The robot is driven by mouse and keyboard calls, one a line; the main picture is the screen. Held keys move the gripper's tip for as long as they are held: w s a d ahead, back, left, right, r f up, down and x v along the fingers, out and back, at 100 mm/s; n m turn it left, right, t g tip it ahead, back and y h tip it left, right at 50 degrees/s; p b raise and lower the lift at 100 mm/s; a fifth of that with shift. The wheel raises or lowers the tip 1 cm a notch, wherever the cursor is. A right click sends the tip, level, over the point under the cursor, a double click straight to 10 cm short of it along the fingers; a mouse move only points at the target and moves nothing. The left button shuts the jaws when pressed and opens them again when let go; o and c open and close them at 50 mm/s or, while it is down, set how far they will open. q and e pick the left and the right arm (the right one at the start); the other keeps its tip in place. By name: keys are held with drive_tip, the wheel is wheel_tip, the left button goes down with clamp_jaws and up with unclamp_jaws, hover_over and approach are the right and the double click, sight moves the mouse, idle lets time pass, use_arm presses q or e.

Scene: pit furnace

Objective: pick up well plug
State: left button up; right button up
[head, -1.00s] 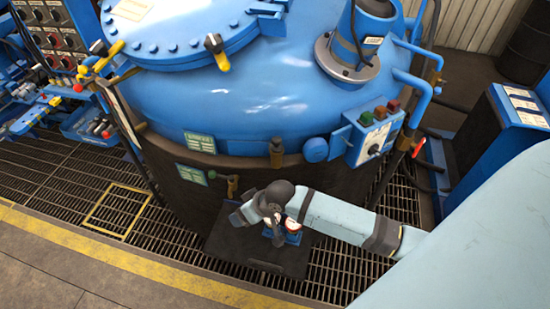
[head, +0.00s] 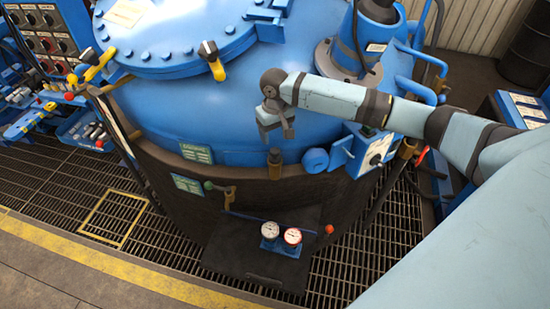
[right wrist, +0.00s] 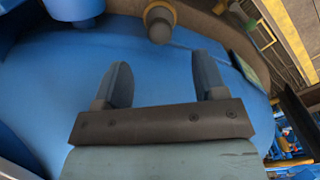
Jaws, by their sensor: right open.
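What looks like the well plug (head: 275,157) is a small brown, brass-coloured piece standing upright at the front rim of the blue furnace vessel (head: 225,110). In the right wrist view, it shows at the top middle as a brass ring with a rounded grey-brown end (right wrist: 159,24). My right gripper (head: 277,132) is open and empty above the blue dome, a little above and behind the plug. In the right wrist view its two fingers (right wrist: 160,72) stand apart with the plug beyond their tips, not touching. My left gripper is not in view.
A dark shelf with two gauges (head: 270,232) juts out below the rim. A yellow-handled lever (head: 213,60) stands on the lid, left of the gripper. A blue button box (head: 370,150) is to the right. A pipe mount (head: 345,60) rises behind my arm.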

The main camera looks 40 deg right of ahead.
sight(275, 150)
wheel_tip(275, 150, down, 9)
drive_tip(key=shift+w+r+p, duration=0.15)
drive_tip(key=shift+p, duration=0.6)
drive_tip(key=c, duration=1)
